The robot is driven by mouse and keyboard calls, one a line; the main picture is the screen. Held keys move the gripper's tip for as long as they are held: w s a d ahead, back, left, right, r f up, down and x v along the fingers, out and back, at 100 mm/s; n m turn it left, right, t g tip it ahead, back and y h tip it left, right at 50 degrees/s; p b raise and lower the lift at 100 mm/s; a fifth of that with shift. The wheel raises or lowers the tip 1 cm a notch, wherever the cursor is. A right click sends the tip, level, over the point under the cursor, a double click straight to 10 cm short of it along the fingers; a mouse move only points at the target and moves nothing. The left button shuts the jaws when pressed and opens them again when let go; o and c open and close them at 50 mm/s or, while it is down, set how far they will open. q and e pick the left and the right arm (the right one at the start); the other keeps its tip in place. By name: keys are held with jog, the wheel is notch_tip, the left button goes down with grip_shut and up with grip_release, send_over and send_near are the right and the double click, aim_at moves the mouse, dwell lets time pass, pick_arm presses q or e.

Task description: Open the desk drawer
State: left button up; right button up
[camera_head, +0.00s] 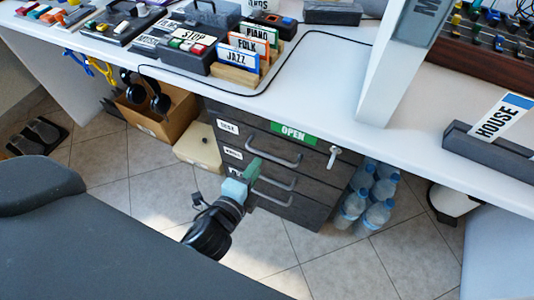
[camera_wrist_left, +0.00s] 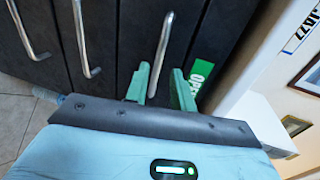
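The dark grey drawer unit (camera_head: 325,180) stands under the white desk, with several drawers stacked and all looking shut. The top drawer carries a green OPEN label (camera_head: 294,133) and a curved metal handle (camera_head: 272,150). My left gripper (camera_head: 250,168) is in front of the unit, near the top and middle handles. In the left wrist view its two green fingers (camera_wrist_left: 160,78) are apart and empty. The top handle (camera_wrist_left: 161,50) lies just beyond them, lined up with the gap; contact is not visible. My right gripper is not in view.
A key (camera_head: 333,156) sticks out at the unit's upper right. Water bottles (camera_head: 372,202) stand right of the unit. A cardboard box (camera_head: 165,118) and cream box (camera_head: 200,146) are left. The desk top (camera_head: 330,85) overhangs; floor in front is clear.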

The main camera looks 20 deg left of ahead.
aim_at(266, 154)
pick_arm(q)
jog(key=shift+b+x, duration=0.55)
jog(key=shift+x, duration=2.9)
jog(key=shift+c, duration=0.5)
grip_shut()
